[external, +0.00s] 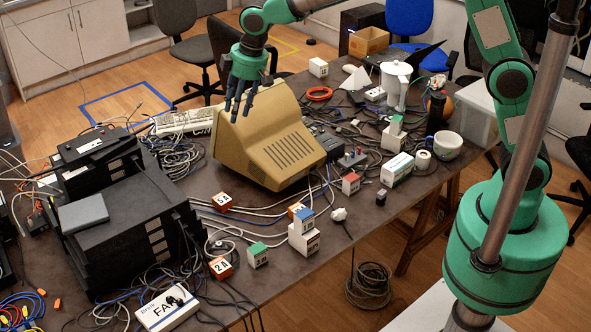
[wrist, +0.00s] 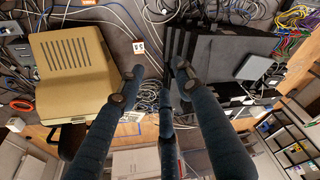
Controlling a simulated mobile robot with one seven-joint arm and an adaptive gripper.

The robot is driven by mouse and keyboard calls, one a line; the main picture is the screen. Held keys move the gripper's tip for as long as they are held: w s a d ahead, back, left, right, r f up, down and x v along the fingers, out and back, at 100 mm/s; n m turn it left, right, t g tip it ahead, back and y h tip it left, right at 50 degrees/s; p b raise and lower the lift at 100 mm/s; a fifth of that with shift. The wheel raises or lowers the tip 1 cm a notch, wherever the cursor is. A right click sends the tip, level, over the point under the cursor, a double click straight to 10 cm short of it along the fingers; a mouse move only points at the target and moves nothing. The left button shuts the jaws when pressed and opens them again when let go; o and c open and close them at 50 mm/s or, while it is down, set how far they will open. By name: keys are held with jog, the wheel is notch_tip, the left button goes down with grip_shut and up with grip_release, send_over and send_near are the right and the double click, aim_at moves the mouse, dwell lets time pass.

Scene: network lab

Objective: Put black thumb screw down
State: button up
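My gripper (external: 239,104) hangs over the beige monitor (external: 268,135), near its back left corner, with its dark fingers pointing down. In the wrist view, the fingertips of my gripper (wrist: 158,75) are spread apart, with a third finger between them lower down. I see nothing held between the fingers. I cannot make out a black thumb screw for certain in either view. A small black cylinder (external: 381,197) stands near the table's front right edge; I cannot tell whether it is the screw.
Black stacked network units (external: 135,225) fill the left of the table (external: 340,225). Loose cables, small labelled boxes and a white mug (external: 447,146) crowd the rest. A white jug (external: 395,84) stands at the back right. Small bare patches show near the front edge.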

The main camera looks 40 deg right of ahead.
jog(key=s+d+r+m+t, duration=0.1)
jog(key=s+d+r, duration=0.3)
jog(key=d, duration=0.5)
jog(key=s+d+r+m, duration=0.2)
jog(key=s+d+r, duration=0.15)
jog(key=d, duration=0.65)
jog(key=s+d+r+m+t, duration=0.1)
jog(key=s+d+r, duration=0.3)
jog(key=d, duration=0.5)
jog(key=s+d+f+m+t+h, duration=0.1)
jog(key=s+d+m, duration=0.4)
jog(key=s+d, duration=1.4)
jog(key=s+f+h, duration=0.1)
jog(key=s, duration=0.3)
jog(key=shift+d, duration=0.4)
jog(key=shift+f, duration=0.15)
notch_tip(320, 180, down, 5)
jog(key=b, duration=0.5)
dwell(1.6)
